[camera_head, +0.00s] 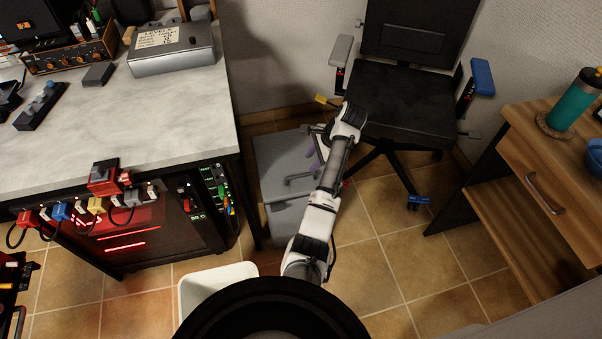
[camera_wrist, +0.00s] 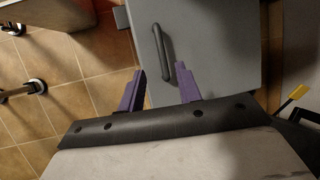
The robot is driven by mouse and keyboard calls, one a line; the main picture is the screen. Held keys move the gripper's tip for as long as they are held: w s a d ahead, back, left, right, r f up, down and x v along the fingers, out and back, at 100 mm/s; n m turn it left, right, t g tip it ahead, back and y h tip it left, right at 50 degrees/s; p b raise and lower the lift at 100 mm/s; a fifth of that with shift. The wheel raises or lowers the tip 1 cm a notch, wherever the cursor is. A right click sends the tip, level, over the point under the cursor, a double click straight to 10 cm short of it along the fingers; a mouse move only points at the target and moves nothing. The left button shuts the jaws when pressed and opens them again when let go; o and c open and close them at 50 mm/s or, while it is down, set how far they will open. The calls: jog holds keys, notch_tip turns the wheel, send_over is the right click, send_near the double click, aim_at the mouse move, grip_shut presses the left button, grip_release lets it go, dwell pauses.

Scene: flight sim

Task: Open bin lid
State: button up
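A grey bin with a flat grey lid (camera_head: 280,155) stands on the tiled floor between the workbench and the office chair. A dark bar handle (camera_head: 299,178) is fixed to the lid. In the wrist view the lid (camera_wrist: 225,35) fills the upper middle, and its handle (camera_wrist: 160,52) runs lengthwise. The lid looks shut. My gripper (camera_head: 316,158) is over the bin, partly hidden by my arm in the head view. In the wrist view its two purple fingers (camera_wrist: 160,88) are spread apart with nothing between their tips. The handle lies just beyond the tips; I cannot tell the height gap.
The workbench (camera_head: 120,110) is at left, with plugs and cables along its front. An office chair (camera_head: 400,105) stands behind right, and a wooden desk (camera_head: 550,160) at right. A white open container (camera_head: 190,297) is near my base. A yellow-tipped part (camera_wrist: 298,92) is right of my gripper.

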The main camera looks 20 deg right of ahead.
aim_at(299, 175)
jog(key=x, duration=0.8)
jog(key=shift+w+a+f, duration=0.1)
jog(key=shift+a+f, duration=0.05)
jog(key=shift+f, duration=0.15)
grip_shut()
